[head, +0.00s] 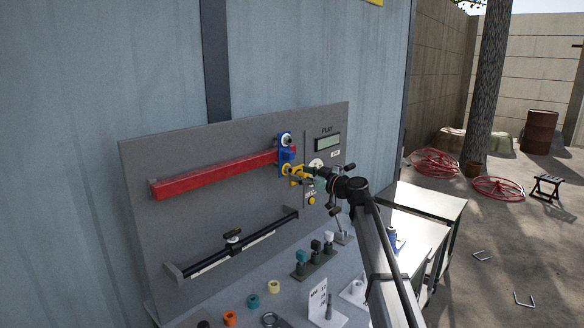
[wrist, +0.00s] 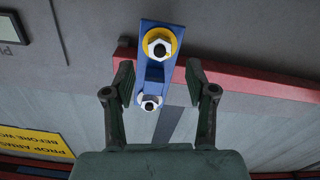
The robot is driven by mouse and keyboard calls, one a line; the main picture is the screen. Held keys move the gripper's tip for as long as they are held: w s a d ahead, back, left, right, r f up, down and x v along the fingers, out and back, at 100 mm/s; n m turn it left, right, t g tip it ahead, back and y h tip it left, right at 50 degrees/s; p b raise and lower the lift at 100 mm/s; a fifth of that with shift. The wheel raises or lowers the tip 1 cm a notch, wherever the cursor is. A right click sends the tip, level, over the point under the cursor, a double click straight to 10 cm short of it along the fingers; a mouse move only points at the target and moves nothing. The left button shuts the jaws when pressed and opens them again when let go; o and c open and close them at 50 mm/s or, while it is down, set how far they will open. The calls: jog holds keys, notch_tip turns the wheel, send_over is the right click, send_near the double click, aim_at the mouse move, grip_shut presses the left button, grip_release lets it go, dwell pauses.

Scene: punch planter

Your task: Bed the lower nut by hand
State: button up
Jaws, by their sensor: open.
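A blue plate (head: 284,155) is mounted at the right end of a red bar on the grey panel. It also shows in the wrist view (wrist: 153,72), where the scene appears upside down. The lower nut (wrist: 161,44) is a hex nut over a yellow ring, at the top of the plate in the wrist view. A second, silver nut (wrist: 150,103) sits at the plate's other end. My gripper (wrist: 158,80) is open and empty, its fingers spread to either side of the plate.
The red bar (head: 215,175) runs left from the plate. A black rod with a clamp (head: 232,238) lies below it. A small display (head: 328,142) is at the panel's right. The bench below holds several coloured rings, a block with pegs (head: 313,264) and a white card (head: 318,300).

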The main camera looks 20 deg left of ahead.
aim_at(290, 170)
jog(key=shift+p+x, duration=0.7)
jog(key=shift+x, duration=1.85)
grip_shut()
